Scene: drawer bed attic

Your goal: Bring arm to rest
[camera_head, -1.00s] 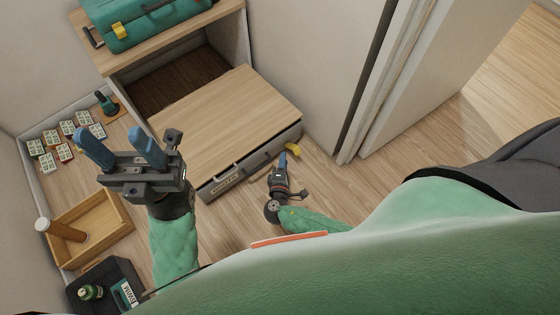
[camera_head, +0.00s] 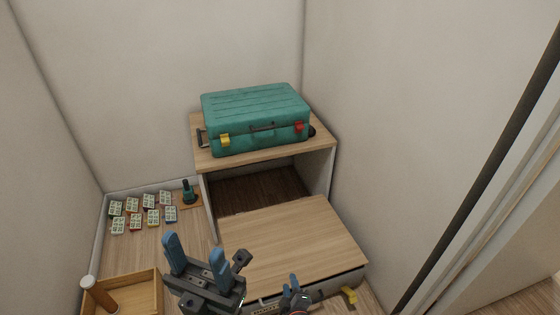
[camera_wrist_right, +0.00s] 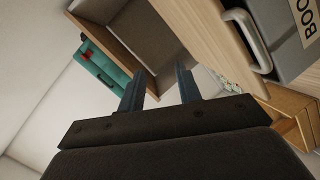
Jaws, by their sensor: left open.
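My left gripper (camera_head: 196,257) is in the lower middle of the head view, its blue fingers spread apart and empty. It appears in front of the left side of the pulled-out drawer (camera_head: 295,240). My right gripper (camera_head: 294,287) is at the bottom of the head view, by the drawer's front. In the right wrist view its two fingers (camera_wrist_right: 159,78) stand apart with nothing between them. The drawer's handle (camera_wrist_right: 247,40) shows there at the upper right. Most of both arms is outside the head view.
A teal suitcase (camera_head: 256,118) lies on the wooden cabinet (camera_head: 200,158). Several small tiles (camera_head: 134,207) and a dark green object (camera_head: 188,192) are at the left. A wooden tray (camera_head: 140,288) holds a cylinder (camera_head: 100,296). Walls enclose the corner.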

